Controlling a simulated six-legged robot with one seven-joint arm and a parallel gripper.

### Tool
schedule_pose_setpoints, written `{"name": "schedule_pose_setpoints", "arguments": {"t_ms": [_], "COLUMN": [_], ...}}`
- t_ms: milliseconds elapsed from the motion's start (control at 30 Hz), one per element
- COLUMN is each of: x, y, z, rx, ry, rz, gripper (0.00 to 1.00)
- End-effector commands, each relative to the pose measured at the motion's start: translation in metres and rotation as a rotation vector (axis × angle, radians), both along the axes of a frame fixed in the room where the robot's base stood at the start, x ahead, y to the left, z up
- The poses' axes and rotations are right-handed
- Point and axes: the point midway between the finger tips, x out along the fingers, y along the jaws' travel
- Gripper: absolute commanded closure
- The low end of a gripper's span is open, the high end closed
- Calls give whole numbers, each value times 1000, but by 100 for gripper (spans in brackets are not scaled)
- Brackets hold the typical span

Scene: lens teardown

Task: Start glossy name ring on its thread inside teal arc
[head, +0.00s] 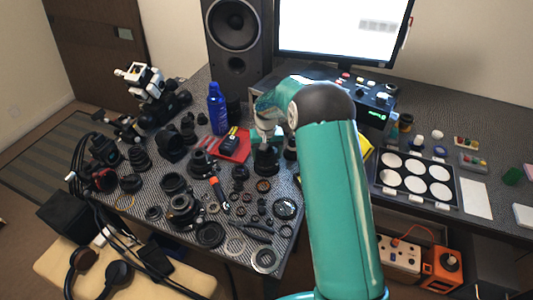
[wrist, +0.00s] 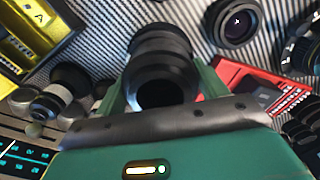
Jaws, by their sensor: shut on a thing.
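In the wrist view, my gripper (wrist: 160,90) has its two green fingers closed on the sides of a black ring (wrist: 163,88) with a dark round opening. It looks like the name ring, but no lettering shows. A ribbed black lens barrel (wrist: 160,45) stands directly beyond the ring, in line with it. I cannot tell whether the ring touches its thread or is tilted. In the head view the black barrel (head: 266,160) stands upright on the mat below my gripper (head: 266,137). I cannot make out a teal arc in either view.
A red tray (head: 243,148) lies left of the barrel, with a blue bottle (head: 217,108) behind it. Many loose lens parts crowd the mat in front. A tray of white discs (head: 381,190) is at the right. Yellow boxes (wrist: 35,35) show in the wrist view.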

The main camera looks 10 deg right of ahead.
Motion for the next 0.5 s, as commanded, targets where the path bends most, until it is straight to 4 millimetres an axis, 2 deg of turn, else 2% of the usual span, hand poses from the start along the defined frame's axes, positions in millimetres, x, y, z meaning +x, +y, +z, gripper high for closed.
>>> {"name": "schedule_pose_setpoints", "arguments": {"t_ms": [500], "x": [0], "y": [0], "z": [-4], "rx": [0], "ry": [0], "rz": [0], "gripper": [51]}}
